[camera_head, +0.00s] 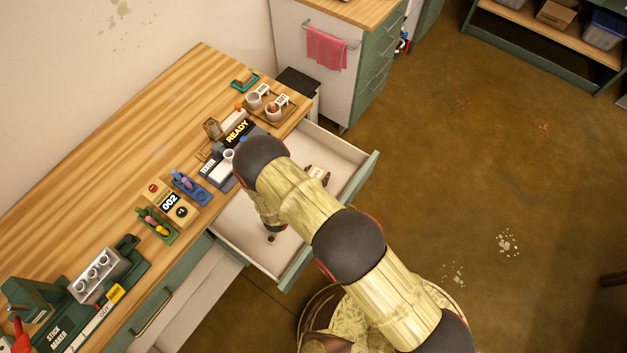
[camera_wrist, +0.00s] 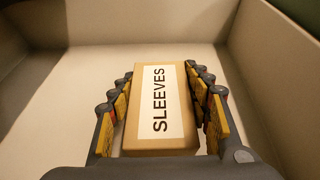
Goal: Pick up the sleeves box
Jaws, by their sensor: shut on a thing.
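The sleeves box (camera_wrist: 176,100) is a brown box with a white label reading SLEEVES. In the wrist view it sits between the two fingers of my gripper (camera_wrist: 163,95), which is shut on it from both sides. The box is inside the open drawer (camera_wrist: 90,75), whose pale walls surround it; I cannot tell whether it touches the drawer floor. In the head view my arm reaches over the open drawer (camera_head: 237,228) and hides most of the gripper and the box.
The wooden table (camera_head: 120,130) carries a tester marked READY (camera_head: 237,131), a 002 card (camera_head: 170,202), a green rack (camera_head: 157,226) and a stick maker (camera_head: 100,275). A tray with cups (camera_head: 280,122) stands near the drawer. The drawer walls stand close around my gripper. Floor at right is clear.

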